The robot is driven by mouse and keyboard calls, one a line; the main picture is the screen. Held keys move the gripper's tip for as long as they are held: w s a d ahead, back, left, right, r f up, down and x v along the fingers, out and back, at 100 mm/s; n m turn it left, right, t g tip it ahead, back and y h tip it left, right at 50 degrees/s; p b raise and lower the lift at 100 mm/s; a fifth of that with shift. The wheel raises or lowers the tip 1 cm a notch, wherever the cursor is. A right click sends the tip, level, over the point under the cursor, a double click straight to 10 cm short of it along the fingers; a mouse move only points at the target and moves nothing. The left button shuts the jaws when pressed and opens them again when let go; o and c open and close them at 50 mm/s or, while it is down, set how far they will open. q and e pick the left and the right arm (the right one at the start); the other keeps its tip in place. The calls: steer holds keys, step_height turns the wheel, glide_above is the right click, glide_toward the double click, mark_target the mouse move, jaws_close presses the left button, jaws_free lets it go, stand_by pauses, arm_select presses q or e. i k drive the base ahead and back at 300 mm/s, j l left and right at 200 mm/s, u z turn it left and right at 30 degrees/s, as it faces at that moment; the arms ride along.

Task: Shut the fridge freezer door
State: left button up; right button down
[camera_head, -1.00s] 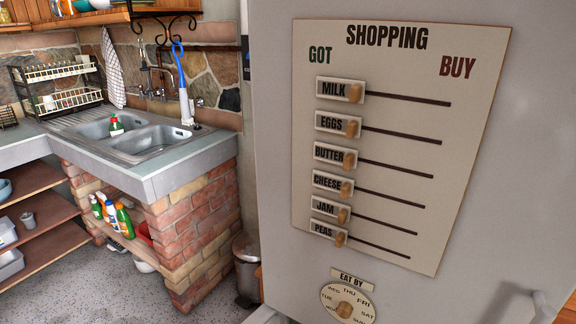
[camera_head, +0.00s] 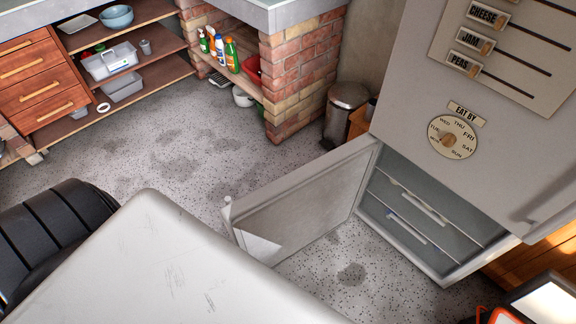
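The freezer door (camera_head: 305,200) is the low grey-white door of the fridge freezer. The freezer compartment (camera_head: 420,215) is exposed, with drawer fronts inside. The upper fridge door (camera_head: 410,90) above it looks shut and carries the shopping board. Neither of my grippers shows in the view.
A steel pedal bin (camera_head: 346,108) stands between the brick plinth (camera_head: 300,75) and the fridge. Wooden drawers and shelves (camera_head: 40,75) line the back left. The speckled floor (camera_head: 170,150) is clear left of the door. My own body fills the lower left.

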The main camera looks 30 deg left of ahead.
mark_target(272, 223)
steer(key=k+j+z, duration=0.2)
steer(key=j, duration=0.25)
steer(key=k+j+z, duration=0.2)
steer(key=j, duration=0.2)
steer(key=k+j+z, duration=0.2)
steer(key=j+z, duration=0.2)
steer(key=j, duration=0.35)
steer(key=k+j+z, duration=0.15)
steer(key=j, duration=0.4)
steer(key=j+z, duration=0.2)
steer(key=j, duration=0.35)
steer(key=k+j+z, duration=0.15)
steer(key=j, duration=0.35)
